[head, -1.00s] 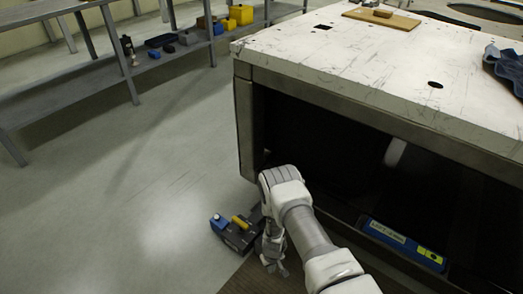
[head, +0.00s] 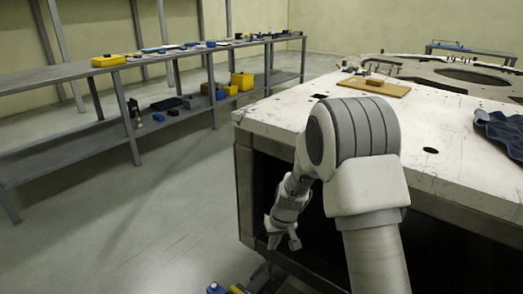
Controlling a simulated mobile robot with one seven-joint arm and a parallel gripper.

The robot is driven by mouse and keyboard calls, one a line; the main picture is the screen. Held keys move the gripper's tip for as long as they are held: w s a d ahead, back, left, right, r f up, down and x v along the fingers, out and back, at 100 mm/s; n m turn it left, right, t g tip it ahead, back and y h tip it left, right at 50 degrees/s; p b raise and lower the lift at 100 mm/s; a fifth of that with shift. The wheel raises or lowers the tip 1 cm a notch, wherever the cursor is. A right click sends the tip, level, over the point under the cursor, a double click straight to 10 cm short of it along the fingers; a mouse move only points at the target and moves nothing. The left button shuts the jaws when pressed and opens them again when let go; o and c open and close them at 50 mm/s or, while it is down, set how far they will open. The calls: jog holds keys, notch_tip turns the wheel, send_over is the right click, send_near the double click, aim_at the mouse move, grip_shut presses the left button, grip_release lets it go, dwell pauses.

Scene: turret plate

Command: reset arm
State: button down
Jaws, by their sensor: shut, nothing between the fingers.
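My arm is raised and bent in the middle of the head view, its large elbow in front of the white table (head: 262,112). My gripper (head: 284,241) hangs pointing down at the table's front left corner, beside the dark opening under the tabletop. It looks shut and holds nothing. Below it, a tool with blue and yellow parts (head: 216,288) lies on the floor, cut off by the bottom edge.
A wooden board with a block (head: 395,90) and a blue cloth (head: 503,135) lie on the table. A long grey shelf bench (head: 60,75) with yellow bins and small items runs along the left. The floor (head: 150,220) between bench and table is clear.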

jog(key=s+d+r, duration=0.2)
jog(key=s+r, duration=0.1)
jog(key=r, duration=0.4)
jog(key=s+d+r+m+t, duration=0.1)
jog(key=s+r, duration=0.3)
jog(key=r, duration=0.3)
jog(key=s+d+r, duration=0.2)
jog(key=s+r, duration=0.1)
jog(key=r, duration=0.3)
jog(key=s+d+r+m+t+h, duration=0.1)
jog(key=s+d+r, duration=0.25)
jog(key=s, duration=0.55)
jog(key=s+d+r+m+t+h, duration=0.15)
jog(key=s+r, duration=0.25)
jog(key=s, duration=0.5)
notch_tip(320, 180, up, 24)
jog(key=p, duration=2.4)
jog(key=shift+s+d+r+n+y, duration=0.15)
jog(key=shift+s+d+n+y, duration=0.05)
jog(key=shift+d+n+y, duration=0.15)
